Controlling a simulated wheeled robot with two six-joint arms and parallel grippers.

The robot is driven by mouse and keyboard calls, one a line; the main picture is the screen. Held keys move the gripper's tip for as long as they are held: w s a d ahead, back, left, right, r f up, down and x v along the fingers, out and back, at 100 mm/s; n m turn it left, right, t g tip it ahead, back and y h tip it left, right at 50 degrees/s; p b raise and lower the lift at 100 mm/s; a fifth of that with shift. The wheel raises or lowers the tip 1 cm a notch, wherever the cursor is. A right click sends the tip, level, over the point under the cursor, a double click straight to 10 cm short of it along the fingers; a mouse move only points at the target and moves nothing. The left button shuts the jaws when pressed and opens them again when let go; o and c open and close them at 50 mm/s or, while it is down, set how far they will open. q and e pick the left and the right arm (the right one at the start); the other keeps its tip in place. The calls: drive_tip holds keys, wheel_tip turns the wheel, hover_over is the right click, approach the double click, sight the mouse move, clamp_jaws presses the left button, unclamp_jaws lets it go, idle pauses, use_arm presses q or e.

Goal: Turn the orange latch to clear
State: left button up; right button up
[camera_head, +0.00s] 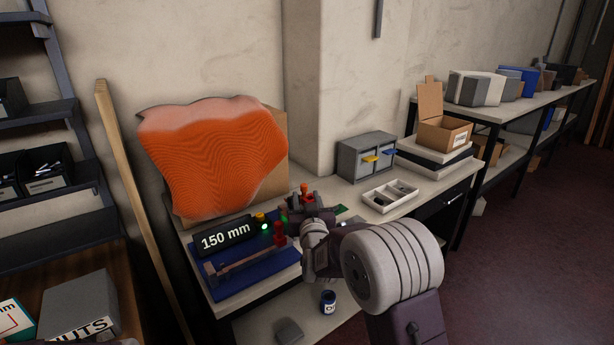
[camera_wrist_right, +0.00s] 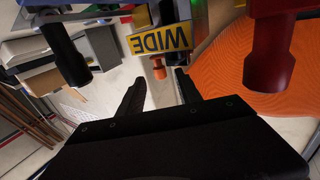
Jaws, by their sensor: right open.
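A small orange piece (camera_head: 304,188), which looks like the orange latch, stands just behind my right gripper on the bench fixture. A small orange part also shows between the fingertips in the right wrist view (camera_wrist_right: 158,70); I cannot tell whether it is the same piece. My right gripper (camera_head: 290,212) is over the fixture, and its two dark fingers (camera_wrist_right: 161,82) are apart with nothing visibly held. A yellow WIDE label (camera_wrist_right: 160,40) appears upside down beyond them. My arm hides part of the fixture. My left gripper is not in view.
A blue base (camera_head: 258,275) bears a red post (camera_head: 279,236) and a bar. A black "150 mm" block (camera_head: 226,235) and a green light stand behind. A ribbed orange sheet (camera_head: 215,155) leans at the wall. A white tray (camera_head: 390,195) and grey drawers (camera_head: 352,165) are to the right.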

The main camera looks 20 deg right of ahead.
drive_tip(key=w+d+b, duration=0.1)
drive_tip(key=w, duration=0.7)
drive_tip(key=shift+w+d, duration=0.2)
drive_tip(key=shift+w, duration=0.2)
